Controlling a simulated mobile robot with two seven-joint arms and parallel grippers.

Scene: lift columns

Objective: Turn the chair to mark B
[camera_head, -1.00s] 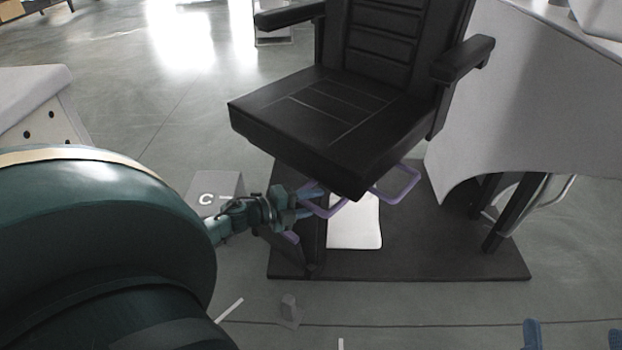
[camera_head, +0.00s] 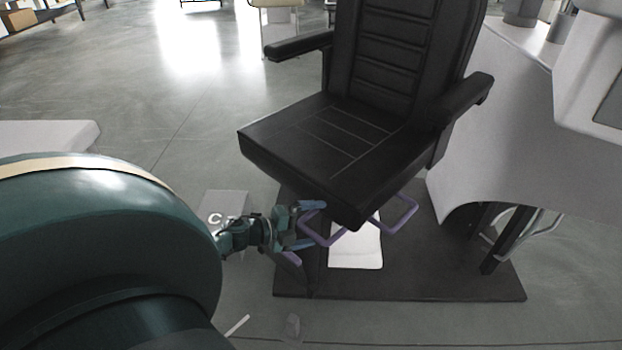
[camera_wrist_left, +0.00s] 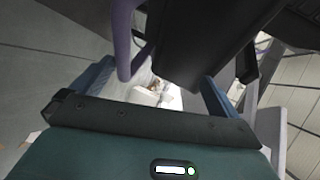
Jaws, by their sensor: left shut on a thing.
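The black chair (camera_head: 310,140) stands on a dark platform (camera_head: 450,280), its seat's front corner pointing toward me. Two purple loop handles show under the seat, a left one (camera_head: 323,241) and a right one (camera_head: 404,218). My left gripper (camera_head: 312,223) is at the left handle, below the seat, and is shut on it. In the left wrist view the purple handle (camera_wrist_left: 123,45) passes between my blue fingers, beside a dark part under the seat. A plate marked C (camera_head: 222,208) lies on the floor behind my left gripper. Mark B is not visible. My right gripper is out of view.
A large pale curved desk (camera_head: 530,130) stands close to the chair's right side. A white panel (camera_head: 357,254) lies on the platform under the seat. A small grey block (camera_head: 293,326) is on the floor in front. The floor behind and left is open.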

